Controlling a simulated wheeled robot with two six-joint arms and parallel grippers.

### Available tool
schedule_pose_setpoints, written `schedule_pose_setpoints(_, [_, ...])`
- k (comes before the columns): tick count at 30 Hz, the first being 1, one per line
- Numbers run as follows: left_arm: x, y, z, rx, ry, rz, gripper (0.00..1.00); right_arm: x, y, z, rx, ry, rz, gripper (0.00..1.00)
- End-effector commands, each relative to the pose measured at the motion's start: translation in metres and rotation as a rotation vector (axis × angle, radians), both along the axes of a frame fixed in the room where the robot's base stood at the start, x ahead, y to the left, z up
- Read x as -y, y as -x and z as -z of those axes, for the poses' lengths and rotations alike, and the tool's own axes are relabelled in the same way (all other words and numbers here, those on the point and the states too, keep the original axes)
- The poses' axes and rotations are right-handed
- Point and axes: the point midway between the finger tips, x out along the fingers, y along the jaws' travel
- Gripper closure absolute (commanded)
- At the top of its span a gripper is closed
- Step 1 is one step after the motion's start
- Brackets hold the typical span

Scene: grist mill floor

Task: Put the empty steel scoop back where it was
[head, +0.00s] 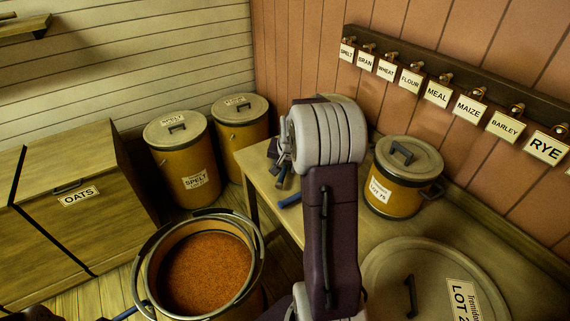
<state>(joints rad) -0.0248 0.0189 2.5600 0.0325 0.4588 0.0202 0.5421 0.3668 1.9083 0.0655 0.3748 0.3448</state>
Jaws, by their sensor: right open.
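My right gripper (281,168) is open over the left end of the wooden table, with its wrist covering much of it from my view. A blue handle-like piece (290,200) lies on the table just below the gripper, apart from its fingers as far as I can see. It may be the scoop's handle; the arm hides what lies to its right, and I see no steel bowl. Another blue piece (125,313) shows at the bottom edge, left of an open bin of reddish-brown grain (207,272); I cannot tell what it is. My left gripper is not clearly seen.
The table (262,183) bears a lidded yellow pot (394,196) and a large lidded drum stands front right (405,258). Labelled tags hang from a peg rail (440,75). Two lidded bins (190,183) and an OATS chest (85,165) stand left.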

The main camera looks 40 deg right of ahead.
Motion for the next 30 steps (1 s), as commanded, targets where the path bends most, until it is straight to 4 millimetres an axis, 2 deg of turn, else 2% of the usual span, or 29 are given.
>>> schedule_pose_setpoints(2, [0.000, 0.000, 0.000, 0.000, 0.000, 0.000, 0.68, -0.001, 0.001, -0.001, -0.001, 0.000, -0.001, 0.58])
schedule_pose_setpoints(4, [0.000, 0.000, 0.000, 0.000, 0.000, 0.000, 0.68, -0.017, 0.003, 0.002, -0.019, -0.003, -0.043, 0.58])
schedule_pose_setpoints(5, [0.000, 0.000, 0.000, 0.000, 0.000, 0.000, 0.68, -0.033, 0.006, 0.005, -0.039, -0.005, -0.084, 0.58])
schedule_pose_setpoints(7, [0.000, 0.000, 0.000, 0.000, 0.000, 0.000, 0.68, -0.088, 0.024, 0.015, -0.107, -0.009, -0.239, 0.58])
schedule_pose_setpoints(9, [0.000, 0.000, 0.000, 0.000, 0.000, 0.000, 0.68, -0.146, 0.056, 0.027, -0.192, -0.008, -0.428, 0.58])
schedule_pose_setpoints(12, [0.000, 0.000, 0.000, 0.000, 0.000, 0.000, 0.68, -0.205, 0.110, 0.041, -0.299, 0.001, -0.673, 0.58])
schedule_pose_setpoints(15, [0.000, 0.000, 0.000, 0.000, 0.000, 0.000, 0.68, -0.234, 0.154, 0.051, -0.375, 0.012, -0.837, 0.58])
schedule_pose_setpoints(18, [0.000, 0.000, 0.000, 0.000, 0.000, 0.000, 0.68, -0.243, 0.172, 0.054, -0.405, 0.016, -0.903, 0.58])
schedule_pose_setpoints(25, [0.000, 0.000, -0.002, 0.000, 0.000, 0.000, 0.68, -0.243, 0.173, 0.053, -0.407, 0.015, -0.903, 0.58])
schedule_pose_setpoints(30, [0.000, 0.000, -0.039, 0.000, 0.000, 0.000, 0.68, -0.242, 0.173, 0.015, -0.407, 0.016, -0.901, 0.58])
